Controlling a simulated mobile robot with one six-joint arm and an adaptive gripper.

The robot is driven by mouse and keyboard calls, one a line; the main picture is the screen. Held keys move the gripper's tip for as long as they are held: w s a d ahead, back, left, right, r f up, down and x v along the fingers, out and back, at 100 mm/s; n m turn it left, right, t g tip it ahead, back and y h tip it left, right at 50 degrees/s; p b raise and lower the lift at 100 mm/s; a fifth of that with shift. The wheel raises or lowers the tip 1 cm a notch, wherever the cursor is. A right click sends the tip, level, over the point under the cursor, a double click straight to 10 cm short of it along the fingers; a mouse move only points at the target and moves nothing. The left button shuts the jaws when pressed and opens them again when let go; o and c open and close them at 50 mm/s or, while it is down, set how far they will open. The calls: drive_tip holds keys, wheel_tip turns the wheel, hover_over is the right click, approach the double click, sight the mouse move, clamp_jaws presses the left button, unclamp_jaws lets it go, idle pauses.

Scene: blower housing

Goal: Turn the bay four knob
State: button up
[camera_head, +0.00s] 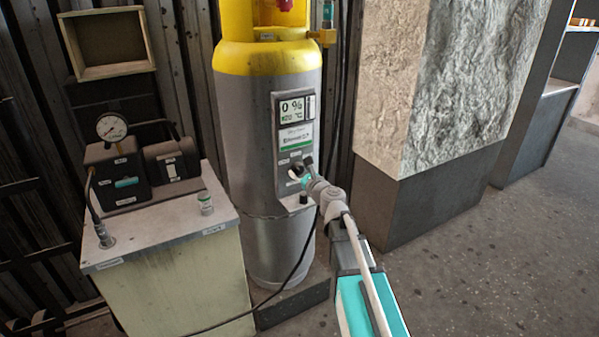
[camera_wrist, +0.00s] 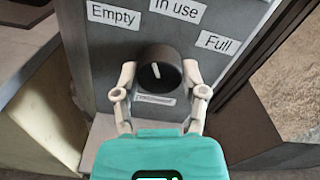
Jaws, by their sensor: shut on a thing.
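A round black knob (camera_wrist: 158,58) with a white pointer mark is on a grey panel in the wrist view. Three labels sit around it: "Empty" at upper left, "In use" above and "Full" at upper right. The pointer tilts slightly left of straight up, between "Empty" and "In use". My gripper (camera_wrist: 159,74) has one finger on each side of the knob and is shut on it. In the head view my gripper (camera_head: 301,172) is at the panel (camera_head: 296,135) on the grey cylinder and hides the knob. A small label under the knob is too small to read.
The grey cylinder (camera_head: 245,150) has a yellow top. A bench (camera_head: 165,222) with a gauge (camera_head: 112,127) and black boxes stands to its left. A stone-faced block (camera_head: 440,100) stands to the right. A black cable (camera_head: 300,262) hangs low. The floor at right is clear.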

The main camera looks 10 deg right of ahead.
drive_tip(key=n, duration=0.6)
idle(0.6)
drive_tip(key=o, duration=1.1)
drive_tip(key=shift+o, duration=0.2)
drive_tip(key=v, duration=1.2)
